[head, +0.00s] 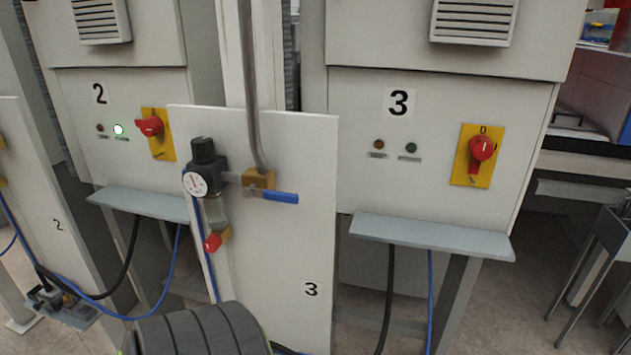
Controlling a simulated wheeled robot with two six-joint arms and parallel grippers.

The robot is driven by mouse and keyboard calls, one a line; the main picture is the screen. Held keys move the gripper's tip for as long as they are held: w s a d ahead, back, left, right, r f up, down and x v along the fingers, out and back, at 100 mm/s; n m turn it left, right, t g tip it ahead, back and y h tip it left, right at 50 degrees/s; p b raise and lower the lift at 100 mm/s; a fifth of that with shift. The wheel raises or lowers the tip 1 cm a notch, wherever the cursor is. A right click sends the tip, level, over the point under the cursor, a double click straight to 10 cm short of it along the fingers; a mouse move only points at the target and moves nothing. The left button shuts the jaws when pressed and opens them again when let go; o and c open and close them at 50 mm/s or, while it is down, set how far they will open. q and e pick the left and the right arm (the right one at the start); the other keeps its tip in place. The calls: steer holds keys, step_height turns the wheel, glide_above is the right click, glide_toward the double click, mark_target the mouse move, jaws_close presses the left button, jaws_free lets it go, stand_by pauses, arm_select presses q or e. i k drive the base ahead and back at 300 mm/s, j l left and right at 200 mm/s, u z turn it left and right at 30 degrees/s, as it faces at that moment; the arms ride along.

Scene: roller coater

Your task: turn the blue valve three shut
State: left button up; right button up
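The blue valve three handle (280,197) is a short lever on a brass valve body (258,179), on the white panel marked 3 (290,140). The lever lies about level and points right. A grey pipe (249,90) comes down from above and bends into the brass body. To its left is a black regulator with a round gauge (195,184). Below that is a red knob or handle (213,242) on a brass fitting.
Behind the panel stand cabinet 3 (360,180), with a red rotary switch (482,150), and cabinet 2 (80,150). A grey ledge (430,236) juts from cabinet 3. Space before the lever looks clear.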

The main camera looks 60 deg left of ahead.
mark_target(247, 192)
steer(key=u, duration=0.4)
steer(key=j+u, duration=0.1)
steer(key=u, duration=0.7)
steer(key=j+u, duration=0.1)
steer(key=u, duration=0.7)
